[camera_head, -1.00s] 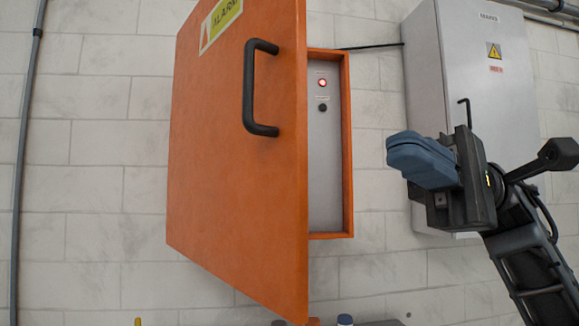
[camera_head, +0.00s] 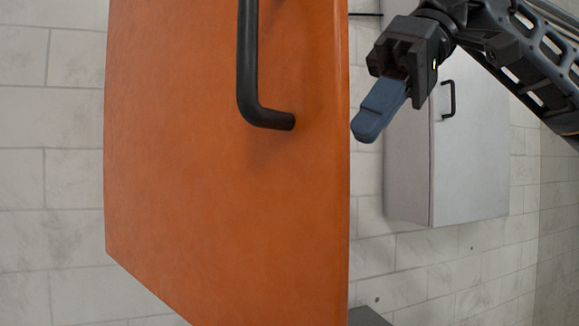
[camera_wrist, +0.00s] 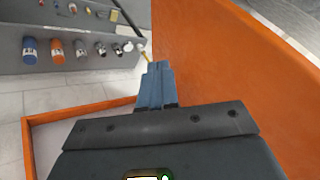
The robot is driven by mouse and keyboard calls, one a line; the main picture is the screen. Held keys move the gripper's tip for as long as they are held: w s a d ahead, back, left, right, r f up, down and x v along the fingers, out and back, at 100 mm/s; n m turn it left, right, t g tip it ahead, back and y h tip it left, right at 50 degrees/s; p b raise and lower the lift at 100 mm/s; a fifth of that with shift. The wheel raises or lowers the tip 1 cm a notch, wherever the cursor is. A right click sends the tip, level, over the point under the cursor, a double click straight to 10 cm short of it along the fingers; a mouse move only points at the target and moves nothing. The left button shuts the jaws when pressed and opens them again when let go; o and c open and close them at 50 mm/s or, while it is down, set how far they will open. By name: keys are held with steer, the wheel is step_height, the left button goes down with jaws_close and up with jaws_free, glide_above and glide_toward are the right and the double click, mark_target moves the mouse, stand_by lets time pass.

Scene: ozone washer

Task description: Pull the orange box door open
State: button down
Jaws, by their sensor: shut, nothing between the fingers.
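The orange box door (camera_head: 200,180) stands swung open and fills much of the head view. Its black handle (camera_head: 249,75) is on the outer face. My gripper (camera_head: 366,125) is shut and empty, pointing down-left just right of the door's free edge; I cannot tell whether it touches the door. In the wrist view the blue fingertips (camera_wrist: 157,80) are together, with the inner side of the door (camera_wrist: 225,60) close on the right. Part of the orange box frame (camera_wrist: 85,112) shows at the lower left there. The box interior is hidden behind the door in the head view.
A grey cabinet (camera_head: 470,150) with a black handle hangs on the tiled wall to the right. In the wrist view, a grey stepped rack (camera_wrist: 85,55) holds several small cylindrical items. Bare wall shows left of the door.

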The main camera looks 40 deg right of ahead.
mark_target(298, 193)
steer(key=shift+w+a+f+p, duration=0.25)
steer(key=shift+w+a+f, duration=0.05)
steer(key=shift+a+f, duration=1.15)
steer(key=shift+w+a+f+p, duration=0.3)
steer(key=shift+a+f, duration=0.85)
steer(key=shift+a, duration=0.5)
steer(key=shift+w+a+f+p, duration=0.25)
steer(key=shift+w+a+f, duration=0.05)
steer(key=shift+a+f, duration=1.15)
steer(key=shift+a+r, duration=0.1)
steer(key=shift+r, duration=0.05)
